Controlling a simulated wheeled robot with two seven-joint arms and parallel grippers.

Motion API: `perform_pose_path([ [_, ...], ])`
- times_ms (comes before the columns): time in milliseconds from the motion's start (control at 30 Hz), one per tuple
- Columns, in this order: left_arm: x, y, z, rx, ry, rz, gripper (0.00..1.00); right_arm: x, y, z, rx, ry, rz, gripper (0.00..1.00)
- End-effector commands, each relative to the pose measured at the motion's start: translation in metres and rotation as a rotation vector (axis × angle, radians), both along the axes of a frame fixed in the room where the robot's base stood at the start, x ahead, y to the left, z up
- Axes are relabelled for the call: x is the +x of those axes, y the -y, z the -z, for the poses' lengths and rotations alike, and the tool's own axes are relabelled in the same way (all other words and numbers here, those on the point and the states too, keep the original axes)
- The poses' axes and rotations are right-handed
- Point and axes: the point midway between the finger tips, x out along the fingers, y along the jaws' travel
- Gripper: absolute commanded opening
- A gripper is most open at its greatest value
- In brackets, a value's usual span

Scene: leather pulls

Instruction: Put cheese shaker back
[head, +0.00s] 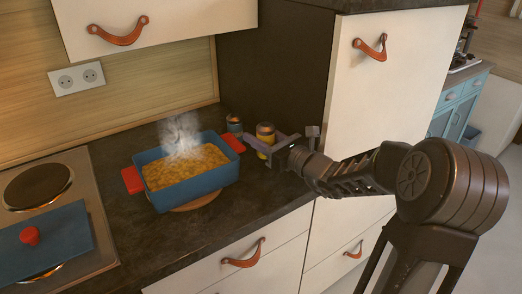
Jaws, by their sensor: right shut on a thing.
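The cheese shaker, a small yellow cylinder (265,131), stands upright at the back right of the dark counter, right of a blue baking dish. My right gripper (262,146) reaches in from the right and is shut on the yellow shaker, its fingers across the lower part and hiding some of it. Whether the shaker touches the counter is hard to tell. My left gripper is out of view.
The steaming blue dish (205,182) with red handles sits on a round wooden board (197,203). A small dark jar (234,124) stands behind it, left of the shaker. A stove (85,190) with a blue lid (60,243) is at left. A tall cabinet (365,95) rises close to my right arm.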

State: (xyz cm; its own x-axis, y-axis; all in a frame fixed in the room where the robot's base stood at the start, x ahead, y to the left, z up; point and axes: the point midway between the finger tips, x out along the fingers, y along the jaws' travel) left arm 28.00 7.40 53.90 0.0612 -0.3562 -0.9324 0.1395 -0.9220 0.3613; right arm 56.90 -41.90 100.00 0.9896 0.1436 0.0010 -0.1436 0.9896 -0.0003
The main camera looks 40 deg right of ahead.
Motion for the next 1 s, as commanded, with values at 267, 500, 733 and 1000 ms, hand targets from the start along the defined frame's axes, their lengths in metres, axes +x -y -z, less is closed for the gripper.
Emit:
perform_pose_path([
  [267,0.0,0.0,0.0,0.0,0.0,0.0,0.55,0.0,0.0,0.002,0.0,0.0,0.0,0.0],
  [500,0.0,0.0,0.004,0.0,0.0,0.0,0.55,0.0,0.0,0.036,0.005,-0.003,0.001,0.0],
  [733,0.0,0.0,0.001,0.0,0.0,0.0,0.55,0.0,0.004,0.047,-0.001,0.002,0.0,0.0],
  [1000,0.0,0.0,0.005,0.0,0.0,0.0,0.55,0.0,0.004,0.051,-0.001,0.001,0.0,0.0],
])
